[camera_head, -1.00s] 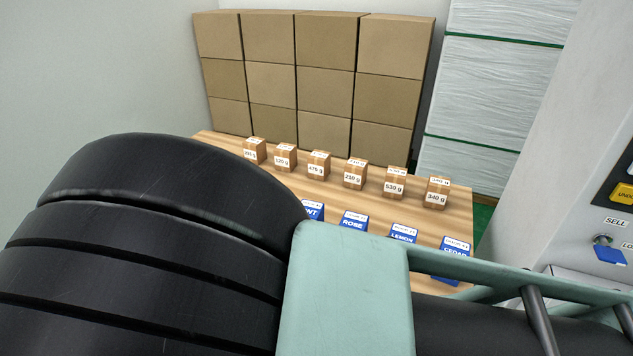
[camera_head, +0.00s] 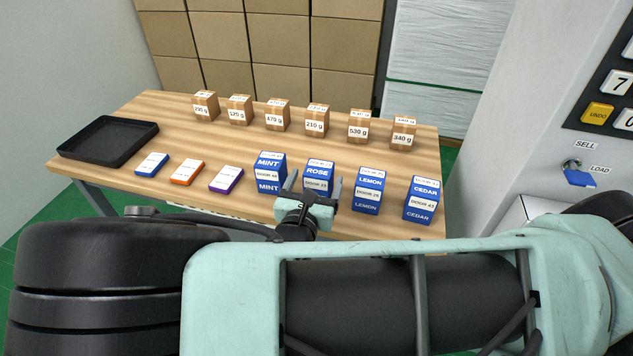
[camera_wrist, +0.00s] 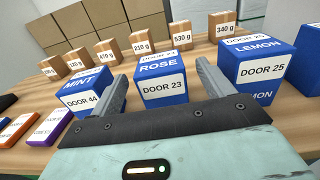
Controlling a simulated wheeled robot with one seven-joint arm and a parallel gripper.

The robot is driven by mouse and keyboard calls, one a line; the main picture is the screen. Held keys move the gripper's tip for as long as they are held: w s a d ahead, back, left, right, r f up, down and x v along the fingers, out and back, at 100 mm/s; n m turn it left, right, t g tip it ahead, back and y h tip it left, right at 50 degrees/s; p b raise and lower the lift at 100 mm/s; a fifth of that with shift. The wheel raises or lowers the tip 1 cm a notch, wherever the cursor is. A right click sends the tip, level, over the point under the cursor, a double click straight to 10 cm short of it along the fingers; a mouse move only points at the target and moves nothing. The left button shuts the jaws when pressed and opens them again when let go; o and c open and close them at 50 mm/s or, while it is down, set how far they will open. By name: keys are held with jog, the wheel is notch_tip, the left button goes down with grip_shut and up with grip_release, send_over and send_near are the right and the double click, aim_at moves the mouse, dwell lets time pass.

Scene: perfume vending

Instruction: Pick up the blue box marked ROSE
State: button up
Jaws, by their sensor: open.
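The blue box marked ROSE (camera_head: 318,175) stands upright on the wooden table in the front row, between the MINT box (camera_head: 270,172) and the LEMON box (camera_head: 368,190). In the wrist view the ROSE box (camera_wrist: 162,80) shows a white DOOR 23 label. My gripper (camera_head: 312,186) is open at the near side of the ROSE box. In the wrist view its two fingers (camera_wrist: 162,88) reach toward the box's left and right sides, with nothing gripped. In the head view the gripper hides the lower part of the box.
The CEDAR box (camera_head: 421,200) stands at the right end of the row. Several small brown weight boxes (camera_head: 317,120) stand behind. Flat blue, orange and purple packs (camera_head: 187,172) lie left, beside a black tray (camera_head: 108,140). A vending machine (camera_head: 570,110) is at the right.

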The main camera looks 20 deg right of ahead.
aim_at(321, 163)
jog(key=b+x, duration=0.1)
jog(key=x, duration=0.1)
jog(key=b+x, duration=0.1)
jog(key=x, duration=0.1)
jog(key=shift+w+d+f, duration=0.2)
jog(key=shift+w, duration=0.1)
jog(key=shift+w+d+r, duration=0.1)
jog(key=shift+w+d, duration=0.2)
jog(key=shift+w, duration=0.1)
jog(key=c, duration=1.1)
